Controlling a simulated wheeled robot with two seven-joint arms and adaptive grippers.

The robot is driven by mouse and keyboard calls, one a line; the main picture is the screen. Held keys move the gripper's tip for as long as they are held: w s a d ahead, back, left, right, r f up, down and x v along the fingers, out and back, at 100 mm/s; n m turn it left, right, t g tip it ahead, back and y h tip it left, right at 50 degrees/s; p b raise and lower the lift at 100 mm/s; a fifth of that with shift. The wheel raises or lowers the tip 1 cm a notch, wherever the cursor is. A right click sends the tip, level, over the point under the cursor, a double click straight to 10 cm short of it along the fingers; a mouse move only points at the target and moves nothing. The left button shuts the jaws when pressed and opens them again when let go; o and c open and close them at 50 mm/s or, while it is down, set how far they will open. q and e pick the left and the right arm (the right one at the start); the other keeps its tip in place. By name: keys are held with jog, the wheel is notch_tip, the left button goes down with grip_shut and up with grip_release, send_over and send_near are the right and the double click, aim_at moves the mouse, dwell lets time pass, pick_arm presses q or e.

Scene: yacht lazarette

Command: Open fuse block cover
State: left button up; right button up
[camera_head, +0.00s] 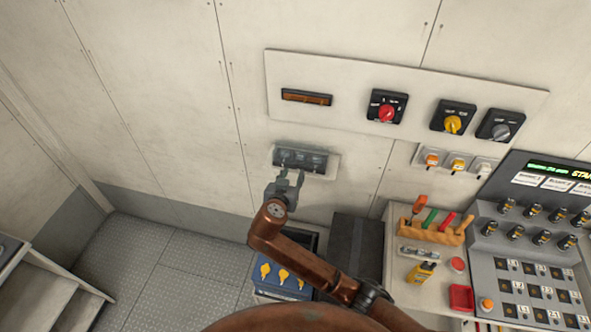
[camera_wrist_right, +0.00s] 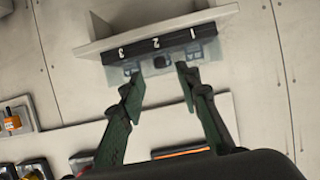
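The fuse block (camera_head: 314,161) is a small dark unit on a pale plate low on the wall. In the right wrist view the fuse block (camera_wrist_right: 160,45) shows a black strip numbered 1, 2 and 3, with grey-blue parts along one side. A separate cover is hard to make out, and I cannot tell how far it stands open. My right gripper (camera_head: 289,173) is just in front of the block. My left gripper is out of view.
Above the block is a wall panel (camera_head: 345,75) with red, yellow and grey rotary switches and an amber strip. A blue box with yellow caps (camera_head: 283,276) stands below. At right are a tool rack (camera_head: 432,231) and a console (camera_head: 530,235).

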aim_at(297, 166)
jog(key=x, duration=0.5)
jog(key=shift+p, duration=0.3)
jog(key=shift+s, duration=0.1)
grip_shut()
dwell(0.4)
